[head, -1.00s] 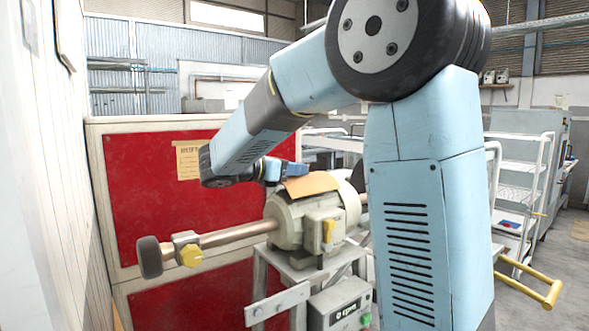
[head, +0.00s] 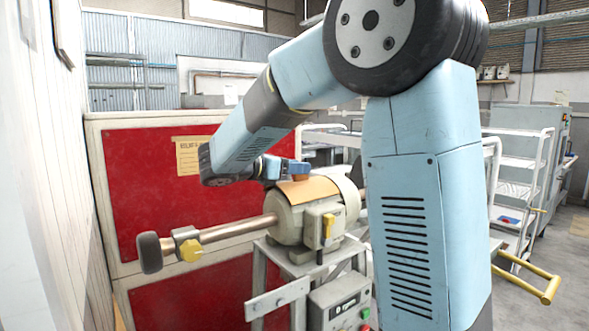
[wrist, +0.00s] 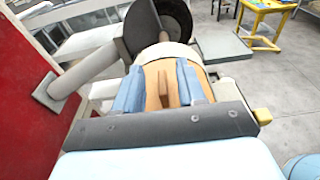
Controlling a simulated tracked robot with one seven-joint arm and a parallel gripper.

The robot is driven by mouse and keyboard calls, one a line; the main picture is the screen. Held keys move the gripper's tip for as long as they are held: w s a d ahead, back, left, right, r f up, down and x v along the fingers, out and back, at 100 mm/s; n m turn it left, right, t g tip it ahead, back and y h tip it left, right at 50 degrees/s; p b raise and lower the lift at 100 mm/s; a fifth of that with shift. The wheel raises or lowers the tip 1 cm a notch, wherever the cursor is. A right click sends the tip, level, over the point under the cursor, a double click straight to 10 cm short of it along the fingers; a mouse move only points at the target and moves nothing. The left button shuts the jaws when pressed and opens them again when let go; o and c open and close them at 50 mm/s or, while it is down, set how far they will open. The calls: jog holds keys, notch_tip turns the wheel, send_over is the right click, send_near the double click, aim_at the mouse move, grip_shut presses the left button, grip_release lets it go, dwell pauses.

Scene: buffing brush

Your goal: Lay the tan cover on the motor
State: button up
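The tan cover (head: 314,189) lies on top of the cream motor (head: 290,222) in the head view, curved along its casing and apparently resting on it. In the wrist view the cover (wrist: 154,74) shows between and beside my fingers, with a small upright tan grip (wrist: 165,92) at its middle. My gripper (head: 298,169) is just above the cover. In the wrist view my gripper (wrist: 161,88) has its two blue fingers on either side of the grip, with gaps visible on both sides. The cover's far edge and the fingertips' lower ends are partly hidden.
A shaft (head: 235,230) with a dark end wheel sticks out left of the motor. A red panelled cabinet (head: 150,190) stands close behind. The motor sits on a grey metal stand (head: 276,300) with a control box (head: 340,303). White shelving (head: 520,190) is at right.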

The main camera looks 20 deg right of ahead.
jog(key=shift+r, duration=0.4)
jog(key=shift+s+a+r, duration=0.1)
jog(key=shift+a+r, duration=0.15)
jog(key=v, duration=1.1)
jog(key=s+d+f+m+g+y, duration=0.2)
jog(key=s+d+f+m+y, duration=0.15)
jog(key=s+d, duration=0.25)
jog(key=s+d+f+m+g+y, duration=0.1)
jog(key=s+d+f+m+y, duration=0.2)
jog(key=s+d+m+y, duration=0.25)
jog(key=s+f+m+t+y, duration=0.3)
jog(key=s+f+m+y, duration=0.3)
jog(key=s+m, duration=0.6)
jog(key=shift+s+a+f+m+t, duration=0.3)
jog(key=shift+s+a+f, duration=0.1)
jog(key=shift+s, duration=0.2)
jog(key=shift+s, duration=0.1)
